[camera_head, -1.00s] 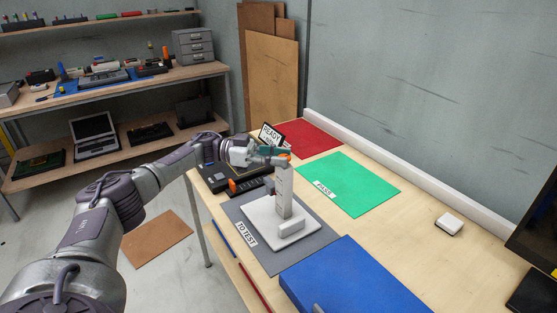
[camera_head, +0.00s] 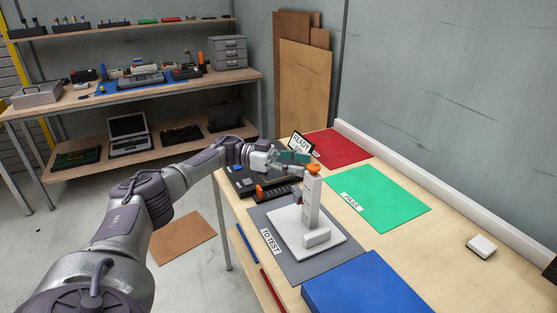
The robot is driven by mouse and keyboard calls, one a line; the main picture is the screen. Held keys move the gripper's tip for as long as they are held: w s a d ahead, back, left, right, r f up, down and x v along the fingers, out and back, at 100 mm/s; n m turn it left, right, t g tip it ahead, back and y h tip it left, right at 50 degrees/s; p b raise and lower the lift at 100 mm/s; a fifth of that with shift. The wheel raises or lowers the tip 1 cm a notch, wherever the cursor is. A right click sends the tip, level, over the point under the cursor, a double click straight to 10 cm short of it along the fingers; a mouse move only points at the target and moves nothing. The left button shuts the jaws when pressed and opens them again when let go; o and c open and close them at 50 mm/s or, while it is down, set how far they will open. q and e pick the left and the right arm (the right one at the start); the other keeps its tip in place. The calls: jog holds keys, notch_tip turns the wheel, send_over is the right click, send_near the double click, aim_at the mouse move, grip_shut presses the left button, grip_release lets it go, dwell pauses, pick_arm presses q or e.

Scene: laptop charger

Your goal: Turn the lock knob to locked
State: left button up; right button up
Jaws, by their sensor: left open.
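A white upright post stands on a white base plate (camera_head: 290,236) on the grey "TO TEST" mat (camera_head: 287,262). An orange knob (camera_head: 313,169) sits on top of the post; its exact setting is too small to read. My left gripper (camera_head: 299,163) is open just left of the knob, at about the height of the post's top. I cannot tell whether a finger touches the knob. My right gripper is not in view.
A small "READY" sign (camera_head: 300,143) and dark devices lie behind the post. A green mat (camera_head: 380,198), red mat (camera_head: 335,144) and blue block (camera_head: 365,285) lie on the table. A white box (camera_head: 481,246) sits at the right. The table's right part is mostly clear.

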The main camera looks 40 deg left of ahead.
pick_arm(q)
jog(key=v, duration=0.9)
jog(key=shift+a, duration=0.15)
jog(key=shift+s+f, duration=0.1)
jog(key=shift+s, duration=0.05)
